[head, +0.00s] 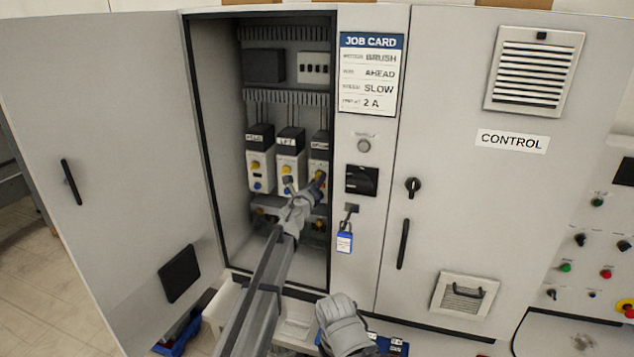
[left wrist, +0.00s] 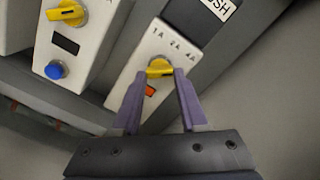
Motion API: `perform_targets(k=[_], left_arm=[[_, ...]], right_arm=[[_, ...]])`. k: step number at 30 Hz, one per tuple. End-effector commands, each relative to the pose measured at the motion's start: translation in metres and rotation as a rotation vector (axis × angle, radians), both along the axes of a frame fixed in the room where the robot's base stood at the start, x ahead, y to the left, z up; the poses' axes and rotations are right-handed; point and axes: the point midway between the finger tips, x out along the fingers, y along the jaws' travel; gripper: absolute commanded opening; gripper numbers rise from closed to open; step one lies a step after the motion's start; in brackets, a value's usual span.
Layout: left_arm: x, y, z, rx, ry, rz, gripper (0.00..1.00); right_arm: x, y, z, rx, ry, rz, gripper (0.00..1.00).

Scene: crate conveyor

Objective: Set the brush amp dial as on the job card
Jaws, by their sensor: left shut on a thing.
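The brush module (head: 318,145) is the rightmost of three white modules with black tops in the open cabinet. In the left wrist view its label ends in "SH". Its yellow amp dial (left wrist: 159,67) sits below the marks 1 A, 2 A and 4 A. My left gripper (left wrist: 160,76) is shut on this dial, one finger on each side. I cannot tell which mark the dial points to. In the head view the left gripper (head: 314,188) partly covers the module's lower front. The job card (head: 371,73) reads BRUSH, AHEAD, SLOW, 2 A.
The neighbouring module (left wrist: 75,45) has a yellow dial and blue button close by on the left. The cabinet door (head: 110,170) stands open at left. A padlock with a blue tag (head: 344,241) hangs right of the opening. My grey right arm end (head: 343,325) is low in front.

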Motion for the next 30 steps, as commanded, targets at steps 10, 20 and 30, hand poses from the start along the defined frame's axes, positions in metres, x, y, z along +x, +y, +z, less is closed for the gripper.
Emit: perform_targets(k=[10, 20, 30], left_arm=[[-0.0002, 0.0001, 0.0002, -0.067, 0.022, 0.000, 0.00], [-0.0003, -0.0007, 0.0013, -0.317, 0.103, 0.000, 0.00], [-0.0006, -0.0011, 0.0023, -0.590, 0.191, 0.000, 0.00]], right_arm=[[0.0000, 0.0000, 0.0002, 0.000, 0.000, 0.000, 0.50], [0.0000, 0.0000, 0.0012, 0.000, 0.000, 0.000, 0.50], [0.0000, 0.0000, 0.0023, 0.000, 0.000, 0.000, 0.50]])
